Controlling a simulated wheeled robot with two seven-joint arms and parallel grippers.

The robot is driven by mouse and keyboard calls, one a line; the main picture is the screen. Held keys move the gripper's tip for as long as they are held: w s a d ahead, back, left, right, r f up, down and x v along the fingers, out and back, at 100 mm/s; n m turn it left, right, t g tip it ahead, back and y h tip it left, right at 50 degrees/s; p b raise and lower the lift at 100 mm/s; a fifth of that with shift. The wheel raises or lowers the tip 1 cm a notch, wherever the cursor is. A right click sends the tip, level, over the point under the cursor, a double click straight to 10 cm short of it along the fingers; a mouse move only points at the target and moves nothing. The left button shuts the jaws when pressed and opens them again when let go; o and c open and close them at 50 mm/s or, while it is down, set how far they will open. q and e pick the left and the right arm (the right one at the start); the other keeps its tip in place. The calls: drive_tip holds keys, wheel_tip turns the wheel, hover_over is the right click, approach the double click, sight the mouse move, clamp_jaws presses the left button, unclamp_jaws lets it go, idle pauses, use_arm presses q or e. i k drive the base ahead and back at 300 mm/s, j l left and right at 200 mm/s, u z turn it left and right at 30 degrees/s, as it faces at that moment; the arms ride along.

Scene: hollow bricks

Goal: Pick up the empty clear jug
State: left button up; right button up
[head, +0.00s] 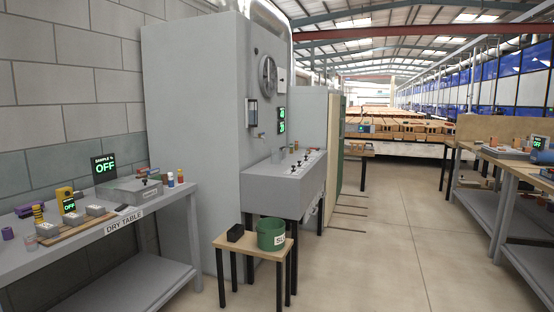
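No clear jug can be made out for certain. A small, pale see-through shape (277,156) shows on the left end of the grey sink unit's top, below the green display; it is too small to tell if it is the jug or empty. A small clear container (47,229) stands on the dry table (150,209) at the left; it too is hard to make out. Neither of my grippers is in view.
A green bucket (271,235) and a black block (235,232) sit on a small wooden stool (252,250) before the grey sink unit (285,190). A tall grey cabinet (195,130) stands behind. Workbenches (515,168) line the right. The middle floor (390,240) is clear.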

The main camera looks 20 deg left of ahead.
sight(275, 154)
drive_tip(key=i+l+z, duration=0.1)
drive_tip(key=i, duration=2.85)
